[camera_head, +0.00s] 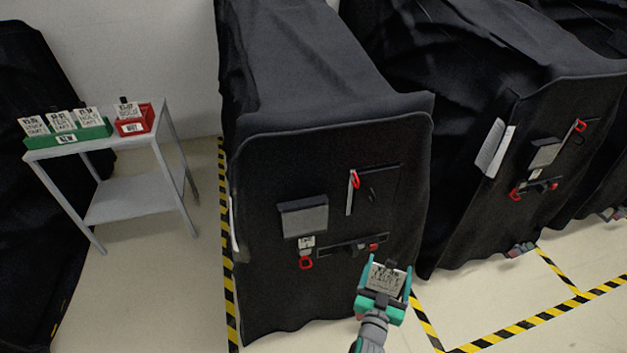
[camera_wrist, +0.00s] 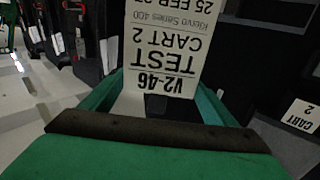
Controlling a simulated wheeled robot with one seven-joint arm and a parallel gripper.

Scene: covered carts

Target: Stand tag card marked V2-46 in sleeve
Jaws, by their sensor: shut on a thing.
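The tag card marked V2-46, TEST CART 2 (camera_wrist: 165,45), is held in my gripper (camera_head: 384,281). In the wrist view its print is upside down. In the head view the card (camera_head: 386,277) stands up between the teal fingers, in front of the lower right edge of the middle covered cart (camera_head: 330,140). A grey-faced pocket with a dark top edge, which looks like the sleeve (camera_head: 304,218), is on that cart's front, up and left of my gripper and apart from it. Whether anything is inside it cannot be seen.
Below the pocket are a small white label (camera_head: 307,243), a red ring (camera_head: 306,263) and a dark bar (camera_head: 350,247). A grey stand (camera_head: 130,198) at left bears a green box (camera_head: 69,136) of cards and a red box (camera_head: 134,124). Another covered cart (camera_head: 480,220) stands right.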

